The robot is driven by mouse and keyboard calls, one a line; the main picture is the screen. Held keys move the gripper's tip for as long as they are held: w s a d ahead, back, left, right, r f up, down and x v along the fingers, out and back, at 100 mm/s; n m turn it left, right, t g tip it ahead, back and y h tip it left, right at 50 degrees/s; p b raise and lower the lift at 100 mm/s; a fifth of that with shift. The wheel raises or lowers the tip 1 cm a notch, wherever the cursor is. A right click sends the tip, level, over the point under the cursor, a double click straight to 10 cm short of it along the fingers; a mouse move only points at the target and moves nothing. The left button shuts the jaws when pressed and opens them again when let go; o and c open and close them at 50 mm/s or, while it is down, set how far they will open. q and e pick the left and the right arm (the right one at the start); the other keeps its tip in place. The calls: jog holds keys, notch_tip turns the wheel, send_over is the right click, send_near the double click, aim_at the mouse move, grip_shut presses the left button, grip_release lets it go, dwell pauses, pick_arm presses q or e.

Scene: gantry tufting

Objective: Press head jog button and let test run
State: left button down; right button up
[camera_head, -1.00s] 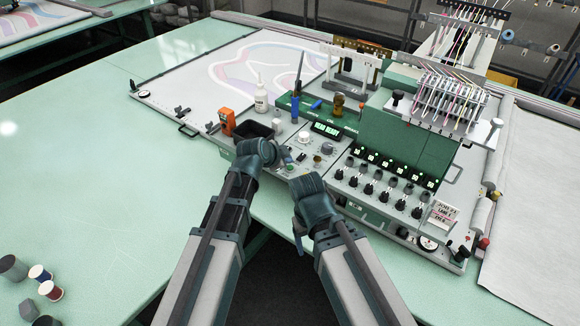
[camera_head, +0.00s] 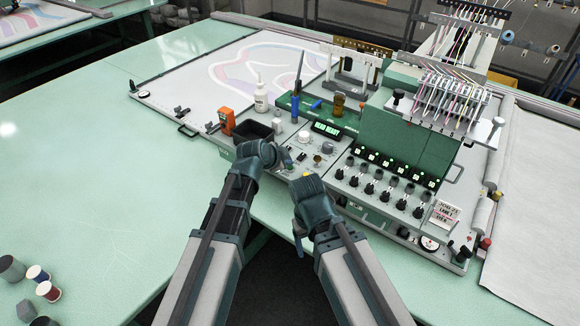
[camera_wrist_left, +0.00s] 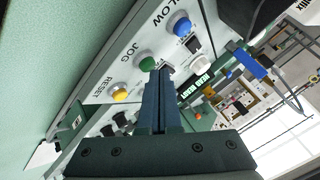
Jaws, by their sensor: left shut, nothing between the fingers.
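The sloping control panel (camera_head: 300,160) stands at the table's front edge. In the left wrist view a green button (camera_wrist_left: 147,63) sits beside the word JOG, between a yellow button (camera_wrist_left: 120,95) by RESET and a blue button (camera_wrist_left: 181,25). My left gripper (camera_wrist_left: 163,70) is shut and empty, its tips just beside the green button; I cannot tell whether they touch it. In the head view my left gripper (camera_head: 281,156) is over the panel's left part. My right gripper (camera_head: 299,248) hangs in front of the panel; its jaw state is unclear.
A black tray (camera_head: 253,130), an orange device (camera_head: 227,120) and a white bottle (camera_head: 261,97) stand behind the left gripper. Rows of black knobs (camera_head: 367,188) lie to the right. Thread spools (camera_head: 48,291) stand at lower left. The left green tabletop (camera_head: 90,210) is mostly clear.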

pick_arm(q)
jog(key=shift+f+b, duration=0.4)
jog(key=shift+f, duration=0.05)
dwell(0.3)
jog(key=shift+r, duration=0.1)
jog(key=shift+r+p, duration=0.9)
jog(key=shift+p, duration=0.05)
notch_tip(320, 180, up, 5)
jog(key=p, duration=0.5)
dwell(0.7)
